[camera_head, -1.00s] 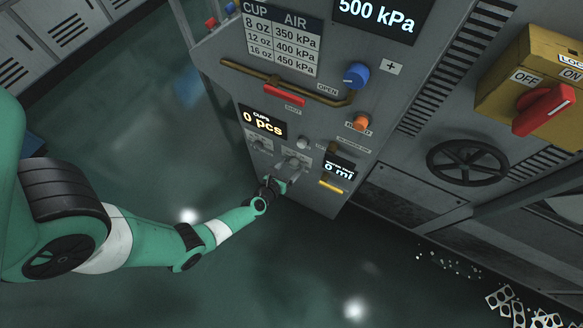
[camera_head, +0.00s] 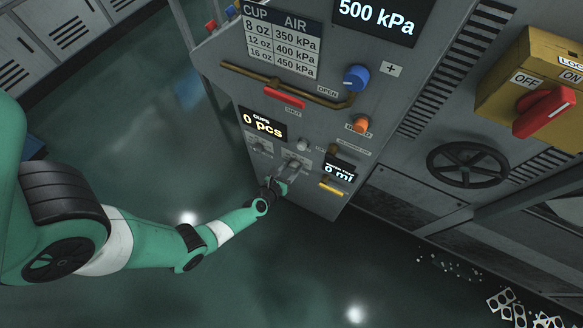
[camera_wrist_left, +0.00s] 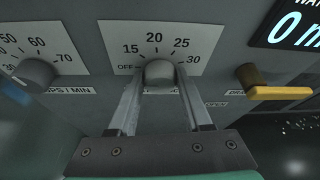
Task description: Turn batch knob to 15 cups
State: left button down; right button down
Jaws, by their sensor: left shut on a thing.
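The batch knob (camera_wrist_left: 160,73) is a grey round knob in the left wrist view, below a white dial plate (camera_wrist_left: 155,45) marked OFF, 15, 20, 25 and 30. My left gripper (camera_wrist_left: 160,88) has one finger on each side of the knob and is shut on it. The knob's pointer is hidden, so I cannot tell its setting. In the head view my left gripper (camera_head: 277,186) is at the lower front of the grey machine panel. The cups display (camera_head: 262,125) reads 0 pcs. My right gripper is not in view.
Another grey knob (camera_wrist_left: 36,71) with a 50 to 70 scale is left of the batch knob. A yellow-handled lever (camera_wrist_left: 278,92) is to its right, under a blue-lit display (camera_wrist_left: 298,25). A blue knob (camera_head: 356,76) and orange button (camera_head: 361,124) sit higher on the panel.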

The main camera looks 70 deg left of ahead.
pick_arm(q)
jog(key=shift+w+d+r+m+g+y+p, duration=0.1)
jog(key=shift+m+g+y+p, duration=0.2)
jog(key=shift+m+p, duration=0.3)
jog(key=shift+m+y, duration=0.3)
jog(key=shift+m, duration=0.2)
jog(key=shift+w+d+m+g+y, duration=0.1)
jog(key=shift+m+g+y, duration=0.35)
jog(key=shift+m, duration=0.25)
jog(key=shift+f+m+g+y+b, duration=0.25)
jog(key=shift+m+y, duration=0.2)
jog(key=shift+m, duration=0.35)
jog(key=shift+r, duration=0.1)
jog(key=shift+c, duration=1.7)
grip_release()
